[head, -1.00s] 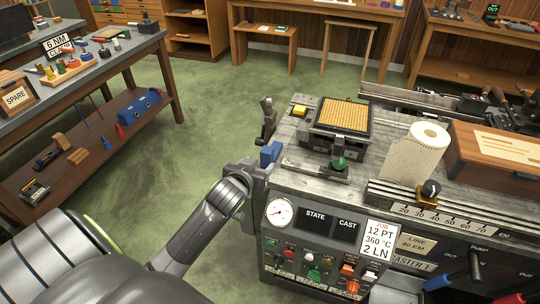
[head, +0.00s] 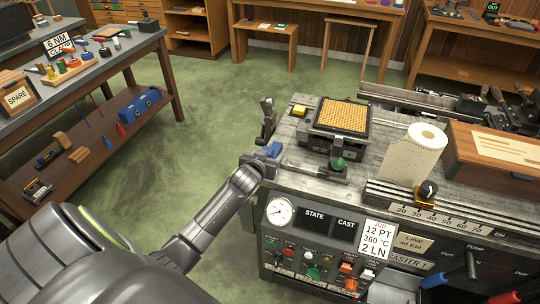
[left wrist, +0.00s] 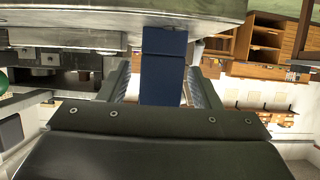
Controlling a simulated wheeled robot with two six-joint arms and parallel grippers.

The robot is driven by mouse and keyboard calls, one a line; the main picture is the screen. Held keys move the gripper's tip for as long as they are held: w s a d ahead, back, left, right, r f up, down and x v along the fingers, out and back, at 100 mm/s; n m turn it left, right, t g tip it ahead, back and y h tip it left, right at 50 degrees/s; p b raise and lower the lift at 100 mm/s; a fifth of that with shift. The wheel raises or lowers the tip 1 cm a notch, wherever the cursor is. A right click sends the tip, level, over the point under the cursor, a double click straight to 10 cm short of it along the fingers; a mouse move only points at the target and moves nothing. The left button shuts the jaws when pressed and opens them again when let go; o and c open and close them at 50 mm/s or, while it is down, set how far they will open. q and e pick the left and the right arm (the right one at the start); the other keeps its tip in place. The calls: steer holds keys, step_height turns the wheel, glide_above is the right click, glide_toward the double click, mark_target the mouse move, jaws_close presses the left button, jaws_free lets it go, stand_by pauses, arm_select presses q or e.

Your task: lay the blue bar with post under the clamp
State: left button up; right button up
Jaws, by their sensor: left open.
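The blue bar (head: 275,149) is at the left edge of the caster top, left of the green-knobbed fitting (head: 338,164), which looks like the clamp. The bar also shows in the left wrist view (left wrist: 163,62), reaching between and past my fingers. I cannot make out its post. My left gripper (head: 265,156) is at the near end of the bar; its fingers stand open on both sides of it. The bar appears apart from the green-knobbed fitting. My right gripper is not in view.
An upright grey lever (head: 267,120) stands just behind the bar. A square plate with a yellow grid (head: 342,116) and a yellow block (head: 299,111) are farther back. A paper roll (head: 427,135) stands to the right. The floor left of the caster is clear.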

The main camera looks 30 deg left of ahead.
arm_select(q)
steer(key=shift+w+a+f, duration=0.1)
steer(key=shift+w+f, duration=0.05)
steer(key=shift+w, duration=0.15)
steer(key=shift+c, duration=0.5)
steer(key=c, duration=1.1)
step_height(320, 180, up, 10)
steer(key=shift+b, duration=0.5)
steer(key=s+d+r+m+h, duration=0.1)
steer(key=s+d+r, duration=0.4)
steer(key=d+r, duration=0.3)
steer(key=s+d+r+m+h, duration=0.1)
steer(key=s+d+r+h, duration=0.1)
steer(key=s+d+r, duration=0.3)
steer(key=d+r, duration=0.4)
steer(key=d, duration=0.1)
steer(key=shift+m+t, duration=0.3)
steer(key=shift+m, duration=0.1)
